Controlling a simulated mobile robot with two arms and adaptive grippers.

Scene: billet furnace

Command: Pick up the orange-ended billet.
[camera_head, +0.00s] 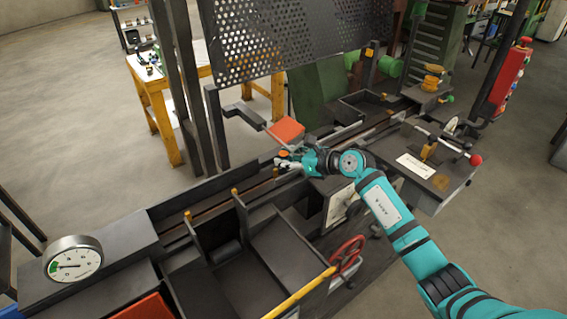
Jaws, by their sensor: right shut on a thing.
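My right arm comes in from the lower right, and its gripper (287,162) is over the long dark channel of the machine. It is shut on the orange-ended billet (284,153). Only a small orange end shows at the jaws; the rest of the billet is hidden or too small to make out. I cannot tell whether it touches the channel. My left gripper is not in view.
A perforated dark guard (290,38) stands behind the channel. An orange-red plate (286,130) is just behind my gripper. In front are open dark bins with a yellow-edged rim (300,292), a red handwheel (347,254) and a round gauge (73,259).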

